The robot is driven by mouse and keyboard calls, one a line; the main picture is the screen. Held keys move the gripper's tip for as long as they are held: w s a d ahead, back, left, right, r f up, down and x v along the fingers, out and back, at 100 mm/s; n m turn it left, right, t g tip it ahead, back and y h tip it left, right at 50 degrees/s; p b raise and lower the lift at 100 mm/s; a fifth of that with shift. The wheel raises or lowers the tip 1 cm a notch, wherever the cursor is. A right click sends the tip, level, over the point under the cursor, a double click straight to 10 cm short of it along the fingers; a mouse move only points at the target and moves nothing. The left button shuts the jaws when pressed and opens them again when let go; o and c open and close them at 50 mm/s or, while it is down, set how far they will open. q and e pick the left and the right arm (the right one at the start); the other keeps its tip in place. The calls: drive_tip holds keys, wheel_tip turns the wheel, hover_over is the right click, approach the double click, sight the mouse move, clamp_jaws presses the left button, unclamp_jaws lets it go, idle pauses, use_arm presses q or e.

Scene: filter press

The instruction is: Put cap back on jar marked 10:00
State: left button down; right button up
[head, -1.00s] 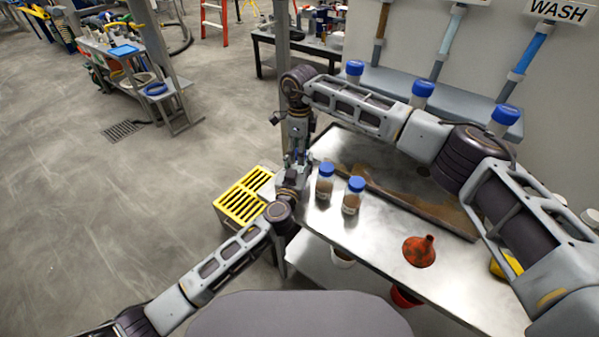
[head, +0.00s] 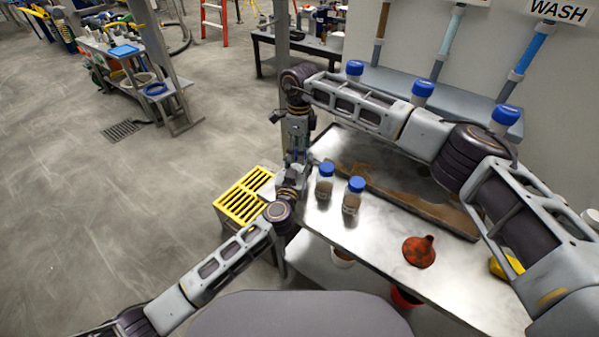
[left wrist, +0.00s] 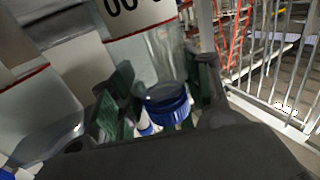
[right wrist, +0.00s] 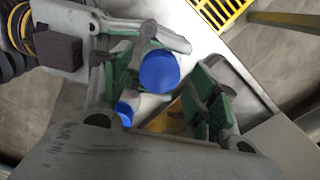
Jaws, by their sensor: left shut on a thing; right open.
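In the left wrist view a round blue cap (left wrist: 167,112) sits between the green-padded fingers of my left gripper (left wrist: 160,95), which is shut on it. The right wrist view shows this cap (right wrist: 158,72) face on, between the spread fingers of my right gripper (right wrist: 170,90), which is open. In the head view both grippers meet at the table's left edge, left (head: 290,185) below right (head: 297,155). Two blue-capped jars with brown contents (head: 325,188) (head: 351,202) stand right of them. No jar mark is readable there.
The steel table (head: 375,250) holds a red funnel (head: 419,251) and a brown-stained trough (head: 420,205). Several blue-capped jars (head: 423,92) stand on the wall shelf. A yellow grate (head: 243,196) lies left of the table. A label (left wrist: 140,12) shows only "00".

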drive_tip(key=shift+r, duration=1.95)
drive_tip(key=shift+o, duration=0.4)
drive_tip(key=o, duration=0.5)
drive_tip(key=shift+r, duration=0.15)
drive_tip(key=shift+r, duration=5.85)
use_arm(q)
drive_tip(key=c, duration=0.6)
unclamp_jaws()
drive_tip(key=shift+s, duration=0.1)
